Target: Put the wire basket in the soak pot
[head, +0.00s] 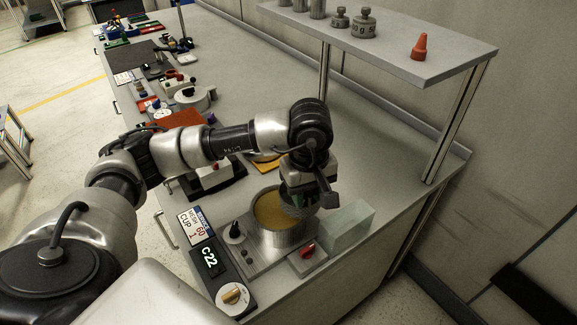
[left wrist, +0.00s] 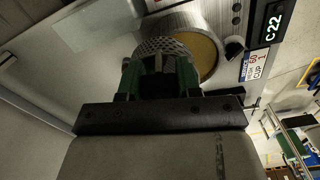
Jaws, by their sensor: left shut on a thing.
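The soak pot (head: 266,232) is a round metal pot with amber liquid inside, on a grey unit near the bench's front end. In the left wrist view the pot (left wrist: 207,22) shows behind the basket, its amber liquid partly hidden. My left gripper (head: 311,197), with green fingers, points down over the pot's right side. It is shut on the wire basket (head: 293,208), a small grey mesh cup. The basket also shows in the left wrist view (left wrist: 165,45), between and beyond the fingertips, overlapping the pot. I cannot tell whether it touches the rim or liquid. My right gripper is out of view.
A translucent box (head: 346,226) stands close to the right of the pot. A red knob (head: 307,249) and a control panel reading C22 (head: 210,260) are nearby. A raised shelf (head: 400,57) with weights and a red cone stands behind. The bench's back right is clear.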

